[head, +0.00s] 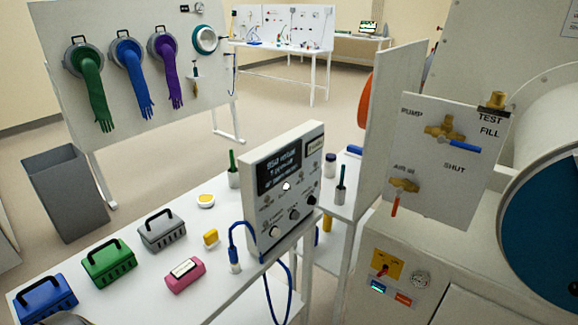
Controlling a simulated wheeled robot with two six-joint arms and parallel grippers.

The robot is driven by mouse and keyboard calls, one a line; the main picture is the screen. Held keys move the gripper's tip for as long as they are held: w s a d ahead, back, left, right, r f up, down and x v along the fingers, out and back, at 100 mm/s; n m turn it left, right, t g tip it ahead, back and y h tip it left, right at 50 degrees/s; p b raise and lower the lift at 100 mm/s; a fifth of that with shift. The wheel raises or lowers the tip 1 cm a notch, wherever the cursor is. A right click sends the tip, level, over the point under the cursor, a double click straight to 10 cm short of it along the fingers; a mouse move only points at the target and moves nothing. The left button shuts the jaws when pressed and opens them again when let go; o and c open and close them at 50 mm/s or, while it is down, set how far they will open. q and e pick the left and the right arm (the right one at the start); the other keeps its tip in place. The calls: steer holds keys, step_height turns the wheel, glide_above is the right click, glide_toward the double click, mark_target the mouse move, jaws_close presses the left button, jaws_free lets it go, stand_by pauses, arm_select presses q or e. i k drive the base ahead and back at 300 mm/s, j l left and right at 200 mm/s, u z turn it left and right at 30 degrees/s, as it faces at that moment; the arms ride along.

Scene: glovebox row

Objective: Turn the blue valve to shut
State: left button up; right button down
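The blue valve is a brass valve body (444,129) with a blue lever handle (459,147), mounted on a white panel (437,200) at the right. Its handle points right and slightly down, below the word FILL and above the word SHUT. PUMP is written to the left of the valve, TEST above FILL. Below it, a second brass valve (404,185) has an orange-red handle (395,205) pointing down, next to the words AIR IN. Neither of my grippers can be made out in the head view, and nothing touches the blue valve.
A big cylinder with a blue door (548,232) stands right of the panel. A white upright board (391,120) stands to its left. A white table (150,243) holds toolboxes, a pink box (185,275) and an instrument (283,190) with a blue cable. The panel's front looks clear.

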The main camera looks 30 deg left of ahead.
mark_target(442, 139)
steer(key=l+u, duration=0.15)
steer(key=u, duration=0.3)
steer(key=l+u, duration=0.2)
steer(key=u, duration=0.25)
steer(key=l+u, duration=0.2)
steer(key=u, duration=0.25)
